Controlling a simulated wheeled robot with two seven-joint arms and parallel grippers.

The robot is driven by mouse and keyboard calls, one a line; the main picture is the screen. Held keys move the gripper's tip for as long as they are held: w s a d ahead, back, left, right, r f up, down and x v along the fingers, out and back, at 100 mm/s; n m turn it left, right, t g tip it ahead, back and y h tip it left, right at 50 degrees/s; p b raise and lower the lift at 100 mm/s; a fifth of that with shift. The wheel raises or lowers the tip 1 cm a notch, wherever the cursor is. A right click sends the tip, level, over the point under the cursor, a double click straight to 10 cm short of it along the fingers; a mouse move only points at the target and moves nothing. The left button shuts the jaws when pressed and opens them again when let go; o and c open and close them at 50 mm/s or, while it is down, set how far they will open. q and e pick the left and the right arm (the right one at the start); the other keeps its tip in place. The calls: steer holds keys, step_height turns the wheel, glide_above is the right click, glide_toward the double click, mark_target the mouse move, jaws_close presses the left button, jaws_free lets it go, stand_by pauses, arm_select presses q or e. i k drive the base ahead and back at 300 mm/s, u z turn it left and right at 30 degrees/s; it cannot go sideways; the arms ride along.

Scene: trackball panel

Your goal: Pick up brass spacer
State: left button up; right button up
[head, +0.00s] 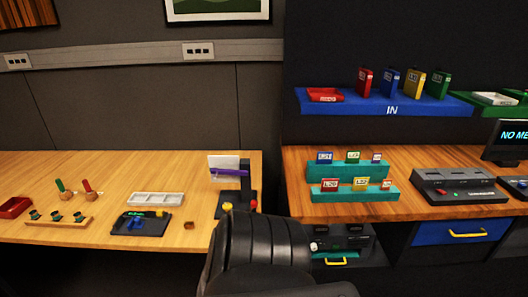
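A small brown-gold block (189,225) sits on the light wood table, near its front edge. It looks most like the brass spacer, but it is too small to be sure. Just left of it is a black panel (122,229) with blue parts, green markings and a small yellow piece (159,213) at its back right corner. Neither of my grippers shows in the head view.
A white compartment tray (157,199) stands behind the panel. A wooden rack (60,222) and a red tray (14,207) lie to the left. A dark stand (246,190) with a purple bar is to the right. A black chair (262,245) blocks the front middle.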

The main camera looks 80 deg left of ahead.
mark_target(187, 226)
steer(key=i, duration=0.5)
steer(key=u, duration=2.3)
